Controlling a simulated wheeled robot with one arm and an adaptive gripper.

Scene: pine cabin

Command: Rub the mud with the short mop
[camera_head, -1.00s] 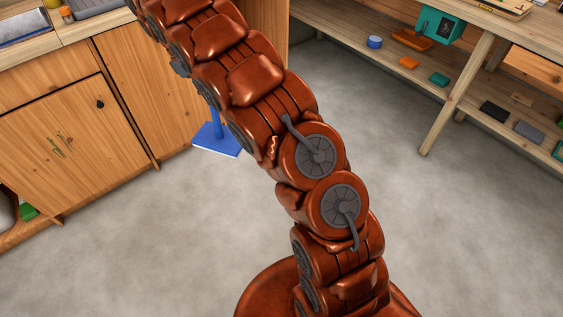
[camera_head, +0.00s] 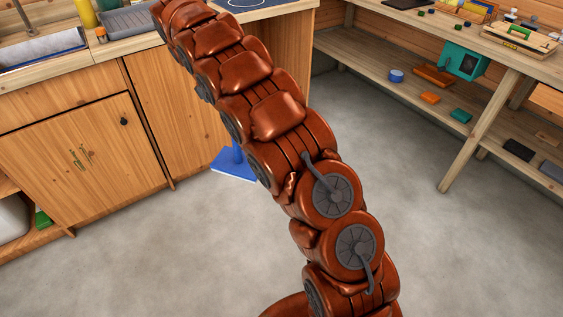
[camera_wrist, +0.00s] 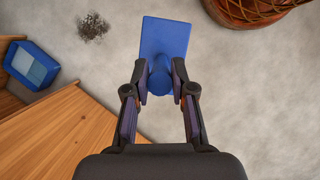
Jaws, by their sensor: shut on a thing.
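The short mop (camera_wrist: 166,35) is blue, with a flat rectangular head and an upright handle. In the wrist view my gripper (camera_wrist: 160,80) is shut on its handle, and the head lies beyond the fingers, over the floor. Whether the head touches the floor I cannot tell. In the head view the mop's head (camera_head: 234,166) shows low beside the cabinet, partly hidden behind my arm; my gripper is out of sight there. The mud (camera_wrist: 92,27) is a small dark speckled patch on the grey floor, left of the mop head in the wrist view and apart from it.
A wooden cabinet (camera_head: 75,150) with a counter stands at the left. A blue bin (camera_wrist: 32,65) is at the left of the wrist view. A workbench (camera_head: 462,150) with shelved items stands at the right. The grey floor between is clear.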

